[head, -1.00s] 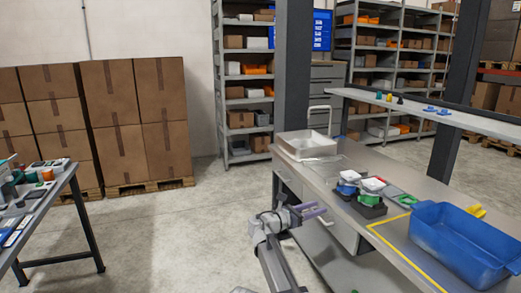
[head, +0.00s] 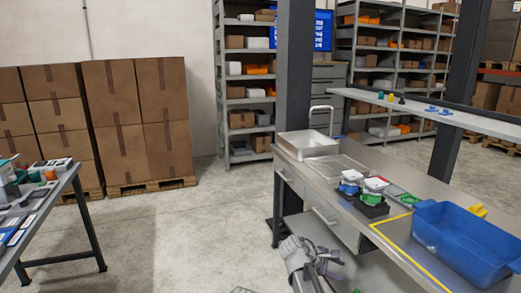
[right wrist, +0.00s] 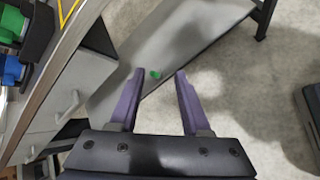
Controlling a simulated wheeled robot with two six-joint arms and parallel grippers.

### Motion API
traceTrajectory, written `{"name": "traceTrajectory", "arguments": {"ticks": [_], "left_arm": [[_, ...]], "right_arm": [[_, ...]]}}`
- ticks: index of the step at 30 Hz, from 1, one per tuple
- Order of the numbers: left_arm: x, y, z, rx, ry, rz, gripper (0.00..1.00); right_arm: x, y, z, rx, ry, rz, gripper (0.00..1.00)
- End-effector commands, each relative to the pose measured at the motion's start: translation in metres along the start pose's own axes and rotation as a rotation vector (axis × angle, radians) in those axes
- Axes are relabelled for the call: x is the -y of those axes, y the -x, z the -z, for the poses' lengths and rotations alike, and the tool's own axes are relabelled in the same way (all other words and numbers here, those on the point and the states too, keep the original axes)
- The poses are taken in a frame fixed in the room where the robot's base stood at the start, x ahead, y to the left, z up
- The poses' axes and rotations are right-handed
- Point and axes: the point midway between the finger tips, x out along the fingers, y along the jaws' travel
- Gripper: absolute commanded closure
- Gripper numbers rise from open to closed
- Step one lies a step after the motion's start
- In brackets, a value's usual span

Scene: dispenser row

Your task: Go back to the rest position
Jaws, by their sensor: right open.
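My right gripper (head: 330,262) is low in front of the workbench in the head view, over the floor and beside the drawer front. In the right wrist view its two purple fingers (right wrist: 158,98) are spread apart with nothing between them. A small green object (right wrist: 155,74) lies well beyond the fingertips, apart from them, on a grey surface below the bench. My left gripper does not show in the head view.
The workbench (head: 330,190) on the right holds a blue bin (head: 462,242), a white tray (head: 308,144) and dark holders with green and white parts (head: 372,195). A cluttered table (head: 62,182) stands at the left. The floor between (head: 180,240) is clear.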

Motion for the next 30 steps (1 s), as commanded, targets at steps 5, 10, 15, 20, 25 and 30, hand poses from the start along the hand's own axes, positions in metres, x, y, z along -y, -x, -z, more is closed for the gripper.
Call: {"name": "traceTrajectory", "arguments": {"ticks": [5,10,15,20,25,30], "left_arm": [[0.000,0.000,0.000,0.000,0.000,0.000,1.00],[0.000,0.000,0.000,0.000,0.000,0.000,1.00],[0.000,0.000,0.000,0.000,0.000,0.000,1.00],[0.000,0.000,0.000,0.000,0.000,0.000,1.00],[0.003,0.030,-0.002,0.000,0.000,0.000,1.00],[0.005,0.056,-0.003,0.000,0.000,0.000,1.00]], "right_arm": [[0.094,-0.001,-0.013,-0.158,-0.419,0.296,0.53],[0.144,0.014,-0.011,-0.220,-0.688,0.518,0.53],[0.179,0.032,-0.009,-0.240,-0.888,0.704,0.53],[0.205,0.052,-0.009,-0.241,-1.042,0.867,0.53],[0.201,0.096,-0.008,-0.242,-0.947,0.844,0.53],[0.205,0.138,-0.010,-0.239,-0.848,0.818,0.53]]}}
